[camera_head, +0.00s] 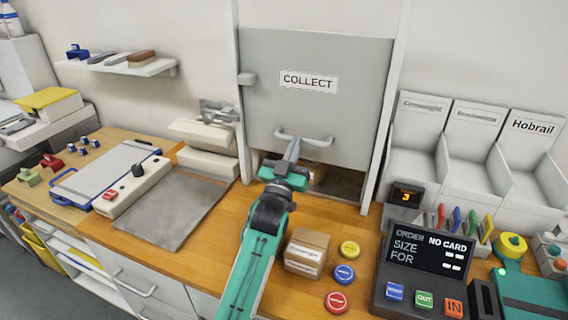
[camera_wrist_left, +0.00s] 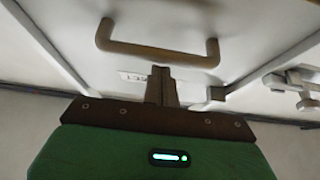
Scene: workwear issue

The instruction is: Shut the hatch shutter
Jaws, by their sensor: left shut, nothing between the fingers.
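The grey hatch shutter (camera_head: 315,95) with its "COLLECT" label stands in its frame in the head view. It is mostly lowered, with a dark gap (camera_head: 340,182) between its bottom edge and the counter. Its bar handle (camera_head: 304,138) is near the bottom edge. My left gripper (camera_head: 293,146) is shut and empty at the handle's left part; I cannot tell whether it touches. In the left wrist view the handle (camera_wrist_left: 157,56) lies just beyond the shut fingertips (camera_wrist_left: 161,72), against the shutter face (camera_wrist_left: 240,25). My right gripper does not show.
A cardboard box (camera_head: 307,252) and blue, yellow and red round buttons (camera_head: 344,274) are on the wooden counter, right of my left arm. An order panel (camera_head: 430,260) stands further right. A grey mat (camera_head: 178,208) lies to the left. White bins (camera_head: 470,150) stand right of the hatch.

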